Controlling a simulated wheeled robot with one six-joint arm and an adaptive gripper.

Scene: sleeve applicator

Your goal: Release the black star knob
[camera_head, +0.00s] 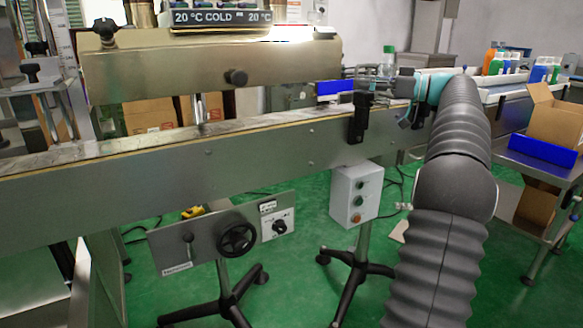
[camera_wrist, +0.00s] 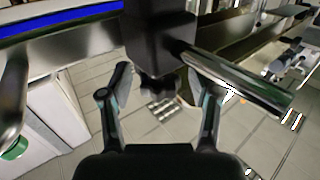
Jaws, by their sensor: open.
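My gripper (camera_wrist: 163,92) is open in the wrist view, with one finger on each side of a black star knob (camera_wrist: 157,84). The knob sits at the end of a black clamp block (camera_wrist: 160,35), and gaps show between it and both fingers. In the head view, my gripper (camera_head: 407,100) is small beside the conveyor rail at the end of my grey-sleeved arm. The knob cannot be made out there.
A shiny metal rod (camera_wrist: 240,80) runs from the clamp block past my right finger. The long conveyor (camera_head: 240,150) crosses the head view. A control box (camera_head: 355,193) stands below it. Bottles (camera_head: 497,62) and an open carton (camera_head: 555,115) are at the right.

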